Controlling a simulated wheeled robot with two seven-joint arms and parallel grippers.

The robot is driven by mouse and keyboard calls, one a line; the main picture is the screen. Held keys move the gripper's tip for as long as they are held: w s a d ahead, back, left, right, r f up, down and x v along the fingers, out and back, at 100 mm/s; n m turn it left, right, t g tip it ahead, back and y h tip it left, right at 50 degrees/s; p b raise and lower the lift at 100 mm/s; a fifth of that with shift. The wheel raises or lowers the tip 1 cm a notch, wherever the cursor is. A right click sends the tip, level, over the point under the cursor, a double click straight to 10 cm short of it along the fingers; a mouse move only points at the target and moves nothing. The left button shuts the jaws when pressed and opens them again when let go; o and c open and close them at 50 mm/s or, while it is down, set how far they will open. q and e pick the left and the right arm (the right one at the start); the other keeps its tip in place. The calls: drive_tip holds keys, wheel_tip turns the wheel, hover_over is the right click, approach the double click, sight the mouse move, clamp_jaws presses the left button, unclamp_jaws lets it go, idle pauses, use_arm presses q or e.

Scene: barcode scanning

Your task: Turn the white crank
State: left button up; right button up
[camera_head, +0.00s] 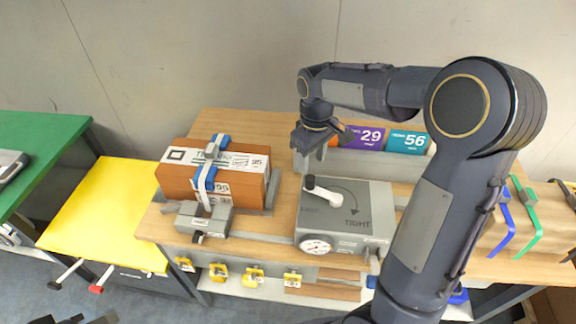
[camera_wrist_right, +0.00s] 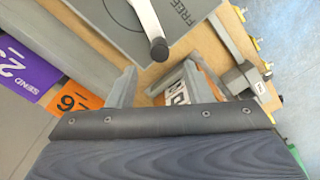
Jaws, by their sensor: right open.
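The white crank (camera_head: 325,191) lies on top of a grey box (camera_head: 375,200) marked TIGHT, with a dark knob (camera_head: 309,182) at its left end. In the right wrist view the crank (camera_wrist_right: 147,17) comes in from the top edge, and its knob (camera_wrist_right: 159,49) is just beyond the fingertips. My right gripper (camera_head: 311,152) is open and empty, above and behind the box's left part, apart from the crank. Its two fingers (camera_wrist_right: 152,82) are spread in the wrist view. Only dark tips, likely of my left gripper (camera_head: 85,319), show at the bottom left edge.
A strapped brown carton (camera_head: 215,185) stands left of the box, with a grey buckle block (camera_head: 203,219) in front. Purple and teal number cards (camera_head: 366,138) stand behind the box. A pressure gauge (camera_head: 316,246) is on its front. Blue and green hooks (camera_head: 527,215) stand right.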

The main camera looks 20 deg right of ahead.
sight(311, 178)
wheel_tip(311, 178, down, 8)
drive_tip(key=shift+r+p, duration=0.1)
drive_tip(key=shift+p, duration=0.2)
drive_tip(key=shift+c, duration=0.4)
clamp_jaws()
